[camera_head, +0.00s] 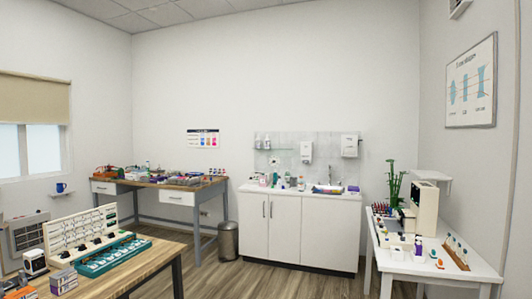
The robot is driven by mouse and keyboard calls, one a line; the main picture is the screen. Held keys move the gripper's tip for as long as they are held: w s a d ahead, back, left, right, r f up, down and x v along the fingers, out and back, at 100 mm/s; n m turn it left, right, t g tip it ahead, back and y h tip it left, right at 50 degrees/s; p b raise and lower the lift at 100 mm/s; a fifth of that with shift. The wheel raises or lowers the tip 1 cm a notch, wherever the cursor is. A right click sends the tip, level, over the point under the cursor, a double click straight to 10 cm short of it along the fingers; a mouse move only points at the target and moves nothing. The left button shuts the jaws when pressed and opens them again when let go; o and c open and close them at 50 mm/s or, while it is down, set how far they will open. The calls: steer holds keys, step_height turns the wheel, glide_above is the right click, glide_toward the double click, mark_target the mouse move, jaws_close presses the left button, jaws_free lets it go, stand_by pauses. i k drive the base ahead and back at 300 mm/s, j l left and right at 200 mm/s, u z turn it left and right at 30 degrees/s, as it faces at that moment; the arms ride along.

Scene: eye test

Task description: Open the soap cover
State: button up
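Two white dispensers hang on the wall panel above the white cabinet, a left one (306,152) and a right one (349,146). They are small in this view, and I cannot tell which one holds soap or whether a cover on either is open or shut. Several small bottles (276,178) stand on the cabinet top below. My gripper does not show in this view.
The white cabinet (284,228) stands against the back wall. A cluttered workbench (177,198) and a bin (228,241) stand to its left. A wooden table (150,262) is at the near left, a white table (388,262) at the right. The wooden floor (270,280) between is clear.

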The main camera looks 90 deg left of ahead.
mark_target(306, 147)
steer(key=u, duration=2.6)
steer(key=i, duration=6.5)
steer(key=i+u, duration=0.45)
steer(key=i, duration=0.2)
